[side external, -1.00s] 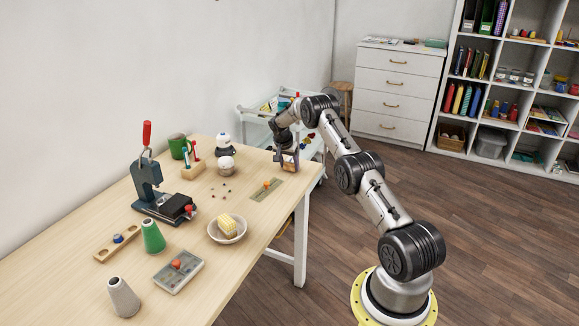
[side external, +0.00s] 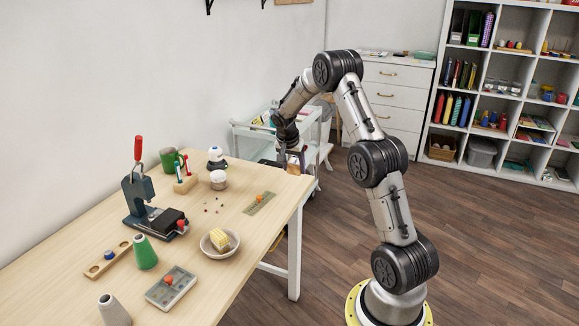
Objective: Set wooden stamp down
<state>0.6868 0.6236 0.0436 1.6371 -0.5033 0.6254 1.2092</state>
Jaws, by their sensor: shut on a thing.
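My gripper (side external: 291,157) points down at the far right corner of the wooden table (side external: 208,285). It is shut on a small brown block, which I take to be the wooden stamp (side external: 294,168). The stamp is partly hidden by the fingers. It looks upright, over or just at the table's far edge. I cannot tell whether its underside touches the tabletop.
A white trolley (side external: 262,140) stands behind the table.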

